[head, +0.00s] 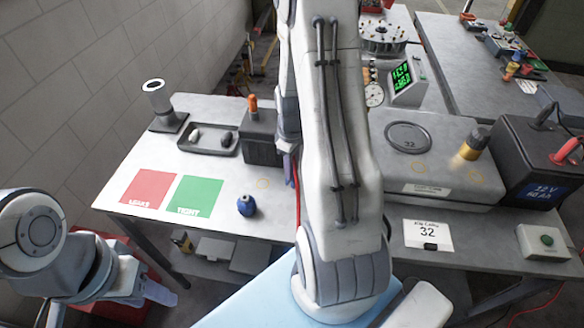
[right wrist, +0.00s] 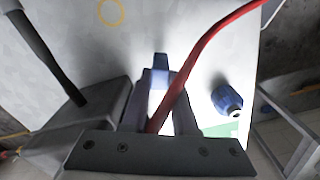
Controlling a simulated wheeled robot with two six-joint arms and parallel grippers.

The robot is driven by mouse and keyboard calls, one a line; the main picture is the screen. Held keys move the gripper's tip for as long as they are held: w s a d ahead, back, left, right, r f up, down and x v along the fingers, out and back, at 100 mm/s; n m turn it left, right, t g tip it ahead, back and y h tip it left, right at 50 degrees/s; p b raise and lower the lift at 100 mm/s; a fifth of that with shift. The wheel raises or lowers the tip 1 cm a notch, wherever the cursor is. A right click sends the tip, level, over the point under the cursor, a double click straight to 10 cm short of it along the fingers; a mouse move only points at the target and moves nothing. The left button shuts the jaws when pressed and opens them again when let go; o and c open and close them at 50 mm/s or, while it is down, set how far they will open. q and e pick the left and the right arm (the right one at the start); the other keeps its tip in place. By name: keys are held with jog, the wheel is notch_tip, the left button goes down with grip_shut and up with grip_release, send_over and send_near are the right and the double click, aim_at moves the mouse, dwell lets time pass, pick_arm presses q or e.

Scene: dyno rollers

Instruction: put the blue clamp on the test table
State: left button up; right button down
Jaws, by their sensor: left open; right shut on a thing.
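My right gripper (right wrist: 161,95) is shut on a blue piece (right wrist: 161,65), which I take to be the blue clamp. Its tip shows beyond the fingers, above the pale table; most of it is hidden between them. In the head view my right gripper (head: 290,165) is small and partly covered by my arm. The pale table (head: 225,264) lies below it; I take this as the test table. A separate round blue object (head: 246,205) stands on it, also in the right wrist view (right wrist: 228,98). My left gripper (head: 150,291) is open at the lower left, away from the table.
A red pad (head: 146,189) and green pad (head: 193,195) lie on the table. Behind are a dark tray (head: 195,142) with two small items and a dark box (head: 262,140). A red cable (right wrist: 205,55) crosses the right wrist view. A black battery (head: 530,160) stands right.

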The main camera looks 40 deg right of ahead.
jog(key=shift+f, duration=0.65)
jog(key=shift+f, duration=0.2)
jog(key=c, duration=0.7)
grip_release()
jog(key=shift+r, duration=0.1)
